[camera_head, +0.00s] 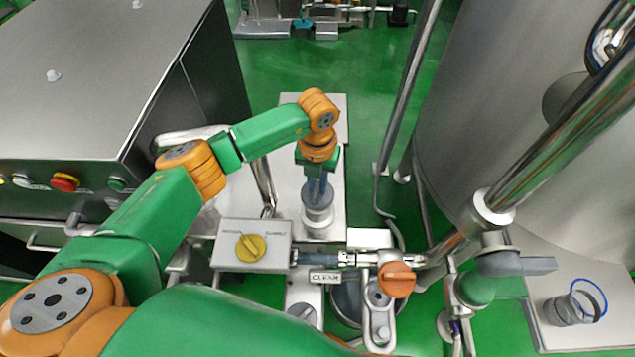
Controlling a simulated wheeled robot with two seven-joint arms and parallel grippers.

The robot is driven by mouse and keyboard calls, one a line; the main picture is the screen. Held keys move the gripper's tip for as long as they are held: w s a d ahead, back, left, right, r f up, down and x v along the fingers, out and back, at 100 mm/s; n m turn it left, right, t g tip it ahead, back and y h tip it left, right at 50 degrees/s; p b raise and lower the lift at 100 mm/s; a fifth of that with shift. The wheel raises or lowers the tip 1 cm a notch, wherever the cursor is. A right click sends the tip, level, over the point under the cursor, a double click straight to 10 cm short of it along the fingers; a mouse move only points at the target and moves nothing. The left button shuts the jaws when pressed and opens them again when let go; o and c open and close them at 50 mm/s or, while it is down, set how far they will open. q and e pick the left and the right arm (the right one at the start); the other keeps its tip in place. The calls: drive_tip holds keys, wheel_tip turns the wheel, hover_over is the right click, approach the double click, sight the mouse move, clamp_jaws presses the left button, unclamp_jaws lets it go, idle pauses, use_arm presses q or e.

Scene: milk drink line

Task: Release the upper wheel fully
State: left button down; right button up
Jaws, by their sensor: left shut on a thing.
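The upper wheel (318,215) is a grey round knob on a pale metal plate (326,233) near the picture's middle. My left gripper (318,190) points down at it from above, with its bluish fingers at the wheel's top. The fingers are shut on the wheel; they hide part of it, so the exact grip is hard to see. My right gripper is not in view.
A box with a yellow selector knob (249,247) stands left of a "CLEAR" label (325,277) and an orange valve knob (397,279). A steel cabinet (95,80) is at left, a large tank (510,110) at right.

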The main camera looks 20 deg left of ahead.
sight(317, 186)
use_arm(q)
drive_tip(key=shift+w+r+n, duration=0.1)
drive_tip(key=shift+n, duration=1.4)
drive_tip(key=c, duration=0.9)
unclamp_jaws()
drive_tip(key=shift+o, duration=0.2)
wheel_tip(317, 186, up, 6)
drive_tip(key=shift+r+b, duration=0.1)
drive_tip(key=shift+b, duration=0.95)
drive_tip(key=shift+r, duration=0.45)
